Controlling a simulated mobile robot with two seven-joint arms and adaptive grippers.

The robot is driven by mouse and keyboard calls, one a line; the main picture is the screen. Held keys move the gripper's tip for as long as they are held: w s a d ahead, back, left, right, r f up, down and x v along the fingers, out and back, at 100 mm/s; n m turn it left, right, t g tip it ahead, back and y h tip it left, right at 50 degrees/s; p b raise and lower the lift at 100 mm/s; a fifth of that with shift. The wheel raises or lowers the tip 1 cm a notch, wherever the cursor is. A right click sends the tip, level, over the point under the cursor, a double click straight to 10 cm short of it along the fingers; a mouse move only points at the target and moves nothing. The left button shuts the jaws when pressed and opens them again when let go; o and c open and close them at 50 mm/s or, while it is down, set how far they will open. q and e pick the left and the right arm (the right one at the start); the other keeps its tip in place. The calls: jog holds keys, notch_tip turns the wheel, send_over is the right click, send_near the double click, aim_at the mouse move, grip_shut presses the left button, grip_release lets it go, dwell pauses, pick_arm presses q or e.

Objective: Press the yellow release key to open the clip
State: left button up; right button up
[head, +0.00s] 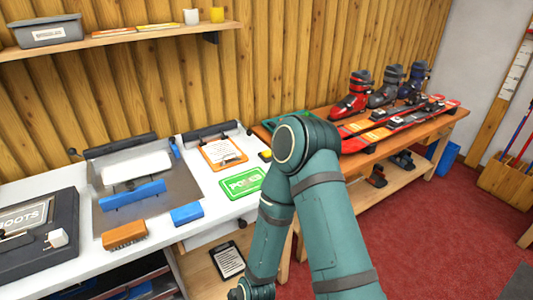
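A small yellow piece (265,155) shows at the right end of the white bench, just left of my arm's raised elbow. It may be the yellow release key, but it is too small to tell. Next to it an orange clipboard (222,153) with a white sheet lies on the bench. A dark bar-like part (210,131) lies behind the clipboard; I cannot tell whether this is the clip or whether it is open. My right arm crosses the middle of the view, bent downward, and hides part of the bench edge. Neither gripper shows.
A wooden table (440,125) with boots and skis stands right. Red floor (430,230) is open.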

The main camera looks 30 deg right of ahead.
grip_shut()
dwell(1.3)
